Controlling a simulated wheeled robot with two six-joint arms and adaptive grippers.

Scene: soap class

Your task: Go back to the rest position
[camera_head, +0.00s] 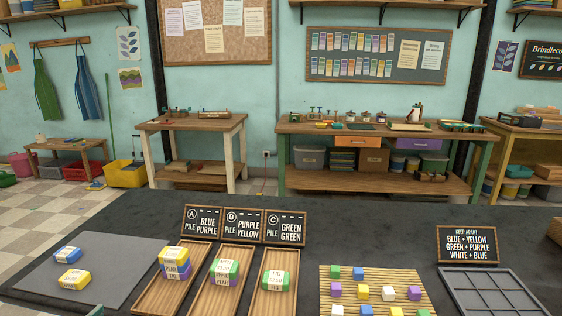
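Neither of my grippers shows in the head view. On the dark table (330,216), a blue soap (67,254) and a yellow soap (74,279) lie apart on a grey mat (120,255). Three wooden trays stand side by side. The pile A tray (157,300) holds a stack (173,262) with yellow on top and blue and purple below. The pile B tray (207,303) holds a green soap (224,268) above a purple one. The pile C tray (263,303) holds a green stack (275,281). Labels partly hide the layers.
Signs for piles A (203,221), B (243,224) and C (285,228) stand behind the trays. A slatted mat (345,291) bears several coloured cubes. A grey compartment tray (490,293) and a keep-apart sign (467,244) are at right. The table's back strip is mostly clear.

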